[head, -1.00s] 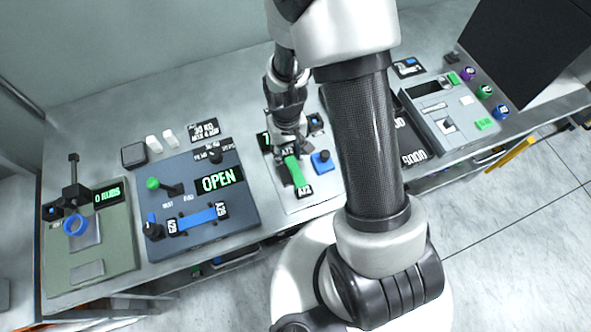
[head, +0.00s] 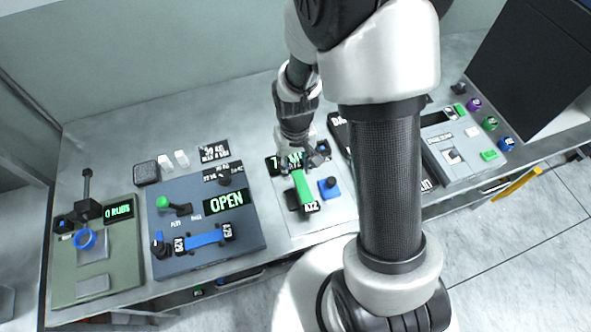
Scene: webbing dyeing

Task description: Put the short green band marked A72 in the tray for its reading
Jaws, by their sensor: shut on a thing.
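The short green band (head: 302,188) has a black end tag that reads A72 (head: 311,207). It is at the white device (head: 284,218) in the middle of the bench. My gripper (head: 297,168) is over the far end of the band and shut on it. The gripper hides that end. I cannot tell whether the band touches the device below it.
A blue device (head: 205,258) showing OPEN holds a blue band (head: 203,239). Left of it is a green device (head: 113,281) with a blue ring (head: 85,239). A blue block with a knob (head: 329,187) is right of the band. My arm hides part of the bench.

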